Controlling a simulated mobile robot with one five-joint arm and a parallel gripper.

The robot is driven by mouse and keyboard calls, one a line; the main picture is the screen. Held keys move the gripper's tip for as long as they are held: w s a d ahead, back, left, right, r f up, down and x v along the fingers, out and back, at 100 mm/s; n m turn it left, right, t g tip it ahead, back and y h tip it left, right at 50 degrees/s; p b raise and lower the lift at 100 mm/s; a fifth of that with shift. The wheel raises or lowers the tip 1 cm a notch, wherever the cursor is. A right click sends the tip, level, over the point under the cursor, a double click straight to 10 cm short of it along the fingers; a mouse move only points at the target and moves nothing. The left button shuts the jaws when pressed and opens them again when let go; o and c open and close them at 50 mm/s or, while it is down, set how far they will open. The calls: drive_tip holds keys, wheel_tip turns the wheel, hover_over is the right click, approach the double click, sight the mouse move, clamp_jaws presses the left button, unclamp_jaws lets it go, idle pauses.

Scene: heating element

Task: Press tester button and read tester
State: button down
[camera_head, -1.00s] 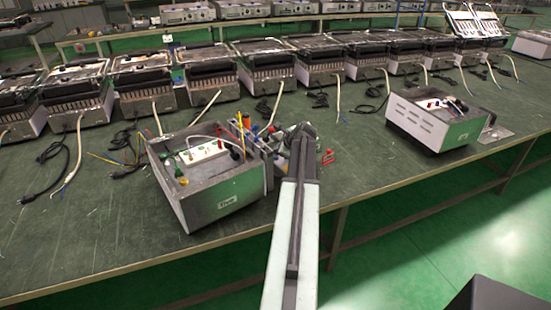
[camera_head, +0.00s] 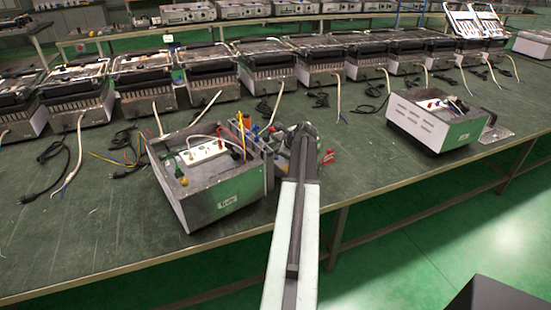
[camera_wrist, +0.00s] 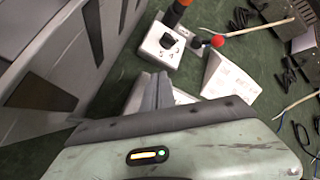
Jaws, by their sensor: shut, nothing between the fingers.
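A grey open-topped tester box (camera_head: 168,188) stands on the green bench in the head view. A white panel (camera_head: 203,152) with leads lies in it, and a small label or display (camera_head: 228,201) with marks too small to read is on its front. My gripper shows in the wrist view (camera_wrist: 157,88) with its two grey fingers together and nothing between them. In the head view my arm reaches to the right of the box, and the fingertips are hidden. Ahead of the fingers in the wrist view are a white unit with a black knob (camera_wrist: 168,41) and a red ball-shaped part (camera_wrist: 217,41).
A second box unit (camera_head: 425,123) stands on the bench at the right. A row of grill-like appliances (camera_head: 210,80) with loose cables lines the back. A red clip-like part (camera_head: 327,157) is beside my arm. The bench is clear at the front left.

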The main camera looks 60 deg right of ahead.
sight(278, 158)
drive_tip(key=shift+f+b, duration=0.3)
drive_tip(key=shift+f, duration=0.1)
drive_tip(key=shift+f+b, duration=0.5)
idle(0.4)
drive_tip(key=shift+s+r, duration=0.1)
drive_tip(key=shift+r+p, duration=0.8)
drive_tip(key=shift+p, duration=0.1)
wheel_tip(278, 158, up, 5)
drive_tip(key=p, duration=0.5)
drive_tip(key=shift+r, duration=0.15)
idle(0.5)
